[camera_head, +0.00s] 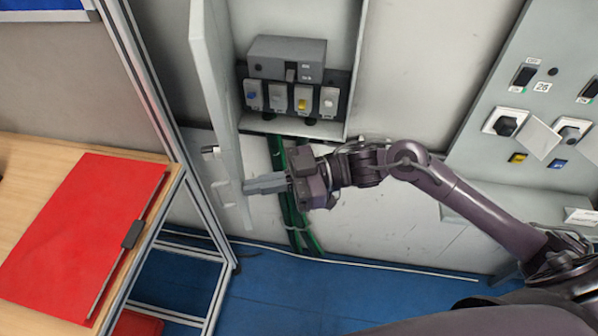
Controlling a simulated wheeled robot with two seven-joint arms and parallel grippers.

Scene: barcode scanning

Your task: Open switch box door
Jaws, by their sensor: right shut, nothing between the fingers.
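The switch box (345,75) is on the wall at the upper middle of the head view. Its light grey door (213,75) stands swung out to the left, seen nearly edge-on, and the switches (290,97) inside are exposed. A small handle or latch (210,150) shows on the door's left side. My right gripper (247,187) is shut and empty. Its fingertips are at the inner face of the door's lower part; I cannot tell whether they touch it. My left gripper is not in view.
A wooden table (25,150) with a red folder (85,225) stands at the left, beside a metal frame (165,130). Green cables (308,238) run down below the box. A grey panel (545,45) with switches and sockets is at the right. The blue floor (270,295) is open at the bottom.

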